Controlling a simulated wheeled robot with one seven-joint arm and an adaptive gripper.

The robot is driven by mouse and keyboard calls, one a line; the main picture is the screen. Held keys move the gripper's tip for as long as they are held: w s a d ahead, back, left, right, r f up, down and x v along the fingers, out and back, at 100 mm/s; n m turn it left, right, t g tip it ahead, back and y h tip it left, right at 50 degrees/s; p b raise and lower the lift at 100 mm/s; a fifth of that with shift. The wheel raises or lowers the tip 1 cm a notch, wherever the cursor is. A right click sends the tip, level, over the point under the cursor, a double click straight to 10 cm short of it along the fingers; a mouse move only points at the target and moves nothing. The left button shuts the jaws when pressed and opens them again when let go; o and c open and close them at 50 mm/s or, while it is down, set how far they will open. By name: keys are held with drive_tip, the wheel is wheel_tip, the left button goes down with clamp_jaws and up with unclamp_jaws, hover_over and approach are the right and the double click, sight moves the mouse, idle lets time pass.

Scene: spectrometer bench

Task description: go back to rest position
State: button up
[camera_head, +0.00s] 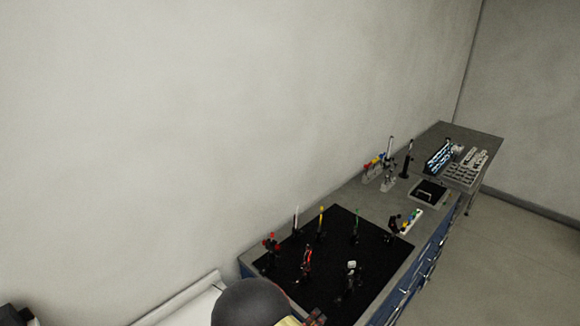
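My gripper's fingers do not show in the head view. A dark grey rounded part at the bottom centre looks like a link of my arm and covers a bit of the bench's near left side. The spectrometer bench (395,205) runs from the lower middle to the upper right along the wall. A black board (335,245) lies on its near part with several small optical mounts on posts, among them a red one (306,262) and a white-topped one (350,272).
A small device with a black top (431,191) sits on the bench past the board. Racks of vials (438,157) and white holders (466,172) stand at the far end. Blue drawers (425,262) front the bench. The floor (505,265) to the right is clear.

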drive_tip(key=s+d+r+m+g+y+b, duration=0.3)
drive_tip(key=s+m+g, duration=0.55)
drive_tip(key=m, duration=0.75)
drive_tip(key=s+d+r+m+g+y+b, duration=0.2)
drive_tip(key=s+d+r+m+g+b, duration=0.25)
drive_tip(key=s+m, duration=0.85)
drive_tip(key=s+d+r+m+t+y+b, duration=0.1)
drive_tip(key=d+r+m+t+y+b, duration=0.3)
drive_tip(key=r+m+b, duration=0.4)
drive_tip(key=r+m+t+y, duration=0.1)
drive_tip(key=m+t, duration=0.1)
drive_tip(key=m, duration=0.3)
drive_tip(key=shift+d+r, duration=0.15)
drive_tip(key=shift+d, duration=0.2)
